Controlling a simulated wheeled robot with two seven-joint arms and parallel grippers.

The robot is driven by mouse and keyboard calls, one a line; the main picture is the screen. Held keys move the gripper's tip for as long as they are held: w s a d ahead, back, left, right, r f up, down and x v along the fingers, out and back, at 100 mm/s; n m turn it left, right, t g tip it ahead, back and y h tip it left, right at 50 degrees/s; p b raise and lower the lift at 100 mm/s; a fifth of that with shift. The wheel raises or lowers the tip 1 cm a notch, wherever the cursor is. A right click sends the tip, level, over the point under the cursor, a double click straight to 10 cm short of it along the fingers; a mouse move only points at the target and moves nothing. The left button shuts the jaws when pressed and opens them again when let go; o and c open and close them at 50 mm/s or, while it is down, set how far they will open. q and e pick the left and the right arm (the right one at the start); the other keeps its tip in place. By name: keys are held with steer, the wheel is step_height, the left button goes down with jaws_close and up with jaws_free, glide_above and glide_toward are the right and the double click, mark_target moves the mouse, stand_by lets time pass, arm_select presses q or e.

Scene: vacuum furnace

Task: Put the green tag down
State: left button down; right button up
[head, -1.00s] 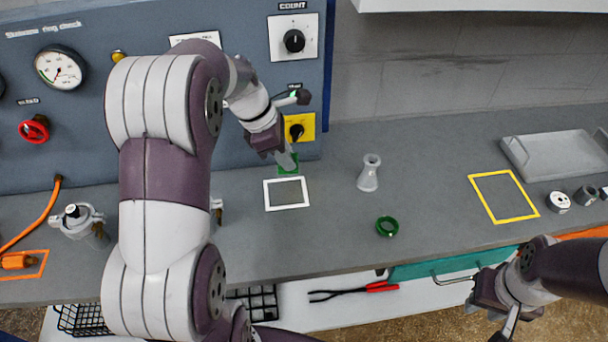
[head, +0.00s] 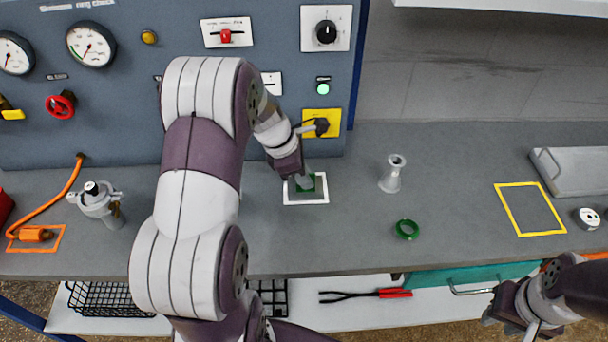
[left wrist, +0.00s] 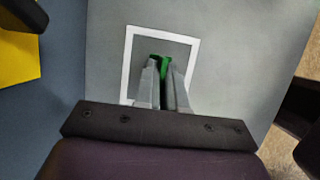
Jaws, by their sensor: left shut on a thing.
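The green tag (head: 312,181) is held in my left gripper (head: 303,180), and the fingers hide part of it. In the left wrist view the tag (left wrist: 160,62) shows as green between and beyond the tips of my left gripper (left wrist: 164,66), which is shut on it. The tag is over the inside of the white-outlined square (head: 305,203) on the bench. The square's outline (left wrist: 131,60) frames it in the wrist view. Whether the tag touches the bench cannot be told. My right gripper (head: 513,318) is low at the right, partly cut off.
A green ring (head: 407,229) and a pale flared piece (head: 392,174) stand right of the square. A yellow outline (head: 530,209) and a metal tray (head: 580,170) are further right. The panel with a yellow switch plate (head: 322,122) rises close behind the square.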

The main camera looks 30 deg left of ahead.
arm_select(q)
steer(key=c, duration=1.2)
jaws_free()
steer(key=shift+f, duration=0.1)
steer(key=shift+r, duration=0.2)
steer(key=p+v, duration=0.1)
steer(key=v, duration=1.1)
